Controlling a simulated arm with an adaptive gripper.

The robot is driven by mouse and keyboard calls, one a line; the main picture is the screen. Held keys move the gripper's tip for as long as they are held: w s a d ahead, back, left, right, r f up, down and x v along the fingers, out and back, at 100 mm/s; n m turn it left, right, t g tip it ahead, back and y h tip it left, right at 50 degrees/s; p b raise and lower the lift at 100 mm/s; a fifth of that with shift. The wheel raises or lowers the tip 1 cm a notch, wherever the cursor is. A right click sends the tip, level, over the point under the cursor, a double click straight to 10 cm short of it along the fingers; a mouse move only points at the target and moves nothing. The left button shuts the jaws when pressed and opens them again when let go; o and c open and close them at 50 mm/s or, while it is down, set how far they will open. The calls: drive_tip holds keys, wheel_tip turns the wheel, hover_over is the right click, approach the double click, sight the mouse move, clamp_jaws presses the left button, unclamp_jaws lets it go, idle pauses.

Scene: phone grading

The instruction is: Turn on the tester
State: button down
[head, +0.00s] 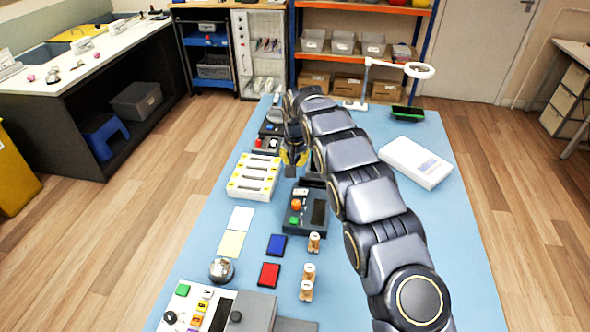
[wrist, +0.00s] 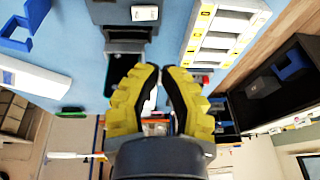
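A dark device (head: 318,211) with a dark screen, an orange knob (head: 296,204) and a green button (head: 294,220) sits on the blue table; I take it as the tester, though no label is readable. My gripper (head: 293,166) points down just behind it, beside the white slotted rack. In the wrist view its yellow and black fingers (wrist: 161,70) have their tips nearly together, with nothing between them. Part of a dark device (wrist: 110,12) shows at the top of that view. I cannot tell whether the screen is lit.
The white rack (head: 253,176) stands left of my gripper. Another dark unit with red and white parts (head: 266,143) lies behind it. Blue (head: 277,245) and red (head: 269,274) pads and small wooden pieces (head: 314,242) lie in front. A white box (head: 415,162) is at right.

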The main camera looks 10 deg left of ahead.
sight(303, 189)
drive_tip(key=shift+s+r, duration=0.25)
drive_tip(key=shift+r, duration=0.45)
drive_tip(key=shift+d+r+h, duration=0.35)
drive_tip(key=shift+d+h, duration=0.1)
drive_tip(key=shift+h, duration=0.25)
drive_tip(key=x, duration=1.4)
drive_tip(key=shift+s+d+f, duration=0.1)
drive_tip(key=shift+s+d, duration=0.1)
drive_tip(key=shift+s, duration=0.25)
